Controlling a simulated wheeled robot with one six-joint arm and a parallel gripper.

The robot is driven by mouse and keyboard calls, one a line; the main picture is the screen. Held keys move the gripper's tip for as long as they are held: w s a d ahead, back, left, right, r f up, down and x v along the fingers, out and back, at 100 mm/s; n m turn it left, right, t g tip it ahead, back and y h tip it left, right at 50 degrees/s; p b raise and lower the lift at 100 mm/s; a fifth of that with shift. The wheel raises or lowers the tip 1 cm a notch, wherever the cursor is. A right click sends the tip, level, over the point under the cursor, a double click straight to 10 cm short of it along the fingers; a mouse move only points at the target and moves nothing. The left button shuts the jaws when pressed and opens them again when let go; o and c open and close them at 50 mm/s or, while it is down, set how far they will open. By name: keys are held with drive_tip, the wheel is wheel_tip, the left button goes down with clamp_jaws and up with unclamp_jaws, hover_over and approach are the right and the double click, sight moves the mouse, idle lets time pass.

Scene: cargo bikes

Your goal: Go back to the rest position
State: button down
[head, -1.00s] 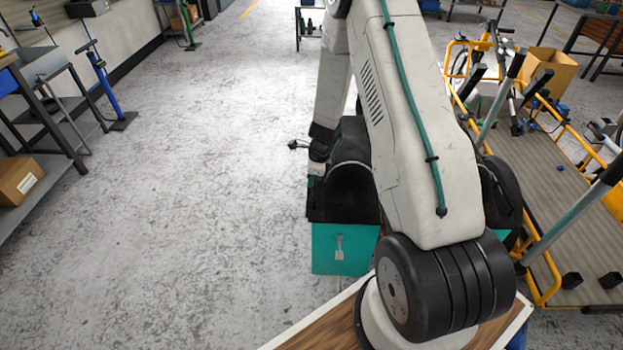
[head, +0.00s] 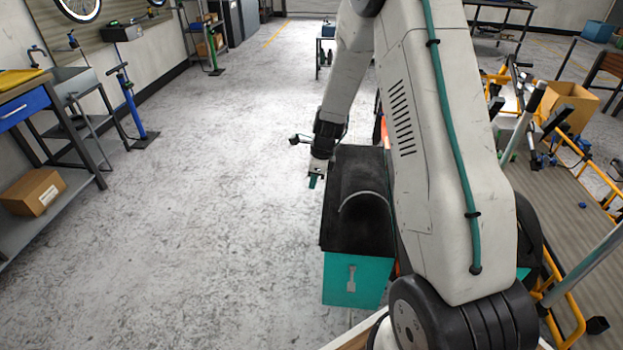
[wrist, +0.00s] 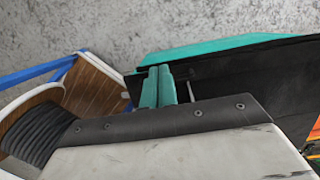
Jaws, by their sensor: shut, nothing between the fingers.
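My gripper (head: 315,180) hangs at the end of my arm in the head view, just left of the far left edge of a teal box with a black top (head: 357,281). Its teal fingers are together and hold nothing. In the wrist view my gripper (wrist: 158,87) shows as two closed teal fingers, with the teal edge of the box (wrist: 215,48) and its dark top beside them. A thin curved handle lies over the black top in the head view. My arm hides the right part of the box.
A cargo bike with a yellow frame (head: 568,312) and a cardboard box (head: 568,103) stand to the right. A shelf bench with a carton (head: 36,192) and a blue floor pump (head: 133,105) are at the left. The grey floor (head: 200,220) between is clear.

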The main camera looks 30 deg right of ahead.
drive_tip(key=shift+w+a+r, duration=0.2)
drive_tip(key=shift+a+r, duration=0.05)
drive_tip(key=shift+r, duration=0.2)
drive_tip(key=s+a+r+n, duration=0.3)
drive_tip(key=s+r+n, duration=0.5)
drive_tip(key=s+r, duration=0.2)
drive_tip(key=s+a+r+n+h, duration=0.1)
drive_tip(key=s+a+r+n, duration=0.3)
drive_tip(key=s+r+n, duration=0.5)
drive_tip(key=s+a+r+n, duration=0.4)
drive_tip(key=s+r+n, duration=0.4)
drive_tip(key=s, duration=0.8)
wheel_tip(320, 180, up, 3)
drive_tip(key=shift+s+f+h, duration=0.15)
drive_tip(key=shift+f+h, duration=0.05)
drive_tip(key=shift+h, duration=0.2)
drive_tip(key=shift+s+a, duration=0.1)
drive_tip(key=shift+a, duration=0.1)
